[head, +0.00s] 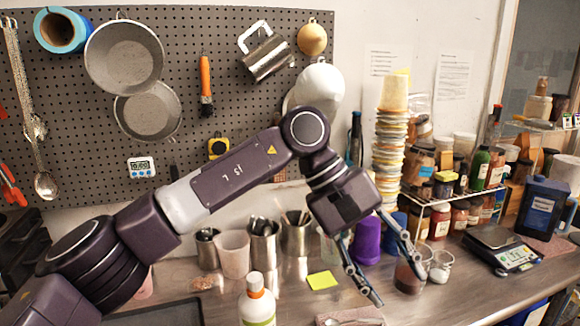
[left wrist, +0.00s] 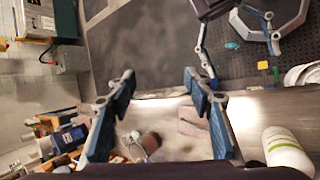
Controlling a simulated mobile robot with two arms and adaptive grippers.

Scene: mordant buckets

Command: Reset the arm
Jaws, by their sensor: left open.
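My left arm comes in from the left of the head view and bends down over the bench. Its gripper (head: 400,287) points down, with its two fingers spread apart and nothing between them. In the left wrist view the same open gripper (left wrist: 158,115) hangs over the bench top. Jointed fingers of what looks like my right gripper (left wrist: 240,52) show at the top right of the left wrist view, spread apart. The right arm is not in the head view.
The metal bench (head: 300,295) carries a white bottle (head: 257,303), a yellow note (head: 322,280), a purple cup (head: 367,240) and a scale (head: 500,250). A tall stack of cups (head: 391,150) stands behind. A pegboard (head: 210,70) with hung tools backs the bench.

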